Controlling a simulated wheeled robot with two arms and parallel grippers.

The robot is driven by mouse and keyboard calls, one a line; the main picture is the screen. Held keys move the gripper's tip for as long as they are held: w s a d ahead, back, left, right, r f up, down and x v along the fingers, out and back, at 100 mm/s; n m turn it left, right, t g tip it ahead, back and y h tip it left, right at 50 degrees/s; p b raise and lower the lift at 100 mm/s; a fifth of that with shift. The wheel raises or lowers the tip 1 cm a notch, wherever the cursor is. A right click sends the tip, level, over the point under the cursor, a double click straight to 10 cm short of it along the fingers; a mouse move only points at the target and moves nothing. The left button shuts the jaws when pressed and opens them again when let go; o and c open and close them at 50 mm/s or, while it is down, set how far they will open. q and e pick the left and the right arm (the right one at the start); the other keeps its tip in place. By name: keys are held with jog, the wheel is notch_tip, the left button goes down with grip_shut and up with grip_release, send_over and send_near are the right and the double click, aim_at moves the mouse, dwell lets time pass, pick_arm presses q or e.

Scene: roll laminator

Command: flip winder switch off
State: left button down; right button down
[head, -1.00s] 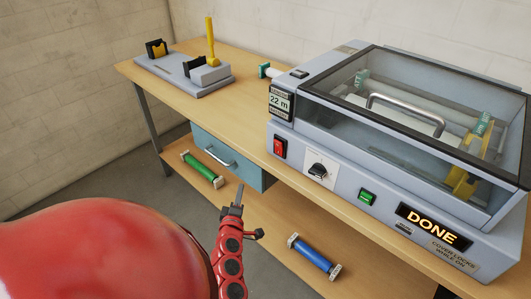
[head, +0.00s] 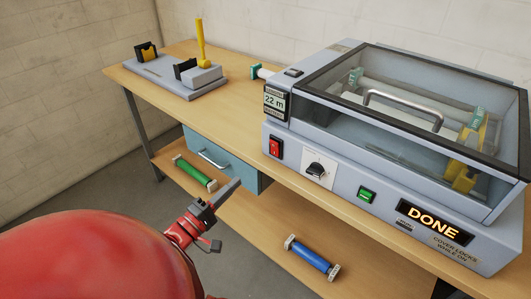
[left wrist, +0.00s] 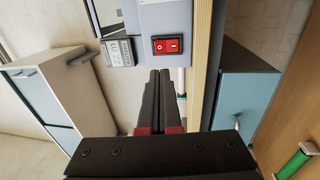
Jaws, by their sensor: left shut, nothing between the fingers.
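The laminator/winder machine (head: 330,120) stands on the bench with its clear cover down. A red rocker switch (head: 275,147) is on the left of its front panel; it also shows in the left wrist view (left wrist: 167,45). I cannot tell for sure which way the rocker is tipped. The display (head: 433,225) reads DONE. My left gripper (head: 230,190) is shut and empty, below and left of the red switch, apart from it, in front of the bench. In the left wrist view its closed fingertips (left wrist: 160,76) point toward the switch. My right gripper is not in view.
Beside the red switch are a black knob (head: 316,170) and a green button (head: 366,194). A blue drawer (head: 221,165) hangs below; green (head: 195,172) and blue (head: 310,257) rolls lie on the shelf.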

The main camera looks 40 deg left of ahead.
aim_at(274, 146)
pick_arm(q)
jog(key=w+p, duration=0.1)
jog(key=w, duration=0.3)
jog(key=w+r+p, duration=0.1)
jog(key=w+p, duration=0.1)
jog(key=w, duration=0.2)
jog(key=w+d+r+p, duration=0.1)
jog(key=w, duration=0.4)
jog(key=shift+r+p, duration=0.1)
jog(key=shift+p, duration=0.2)
jog(key=shift+w, duration=0.45)
jog(key=r+p, duration=0.1)
jog(key=p, duration=0.1)
jog(key=shift+w+r+g+p, duration=0.1)
jog(key=shift+w+g+p, duration=0.1)
jog(key=shift+g+p, duration=0.15)
jog(key=shift+s+f+b, duration=0.1)
jog(key=shift+f+b, duration=0.2)
jog(key=shift+f, duration=0.15)
jog(key=shift+d, duration=0.2)
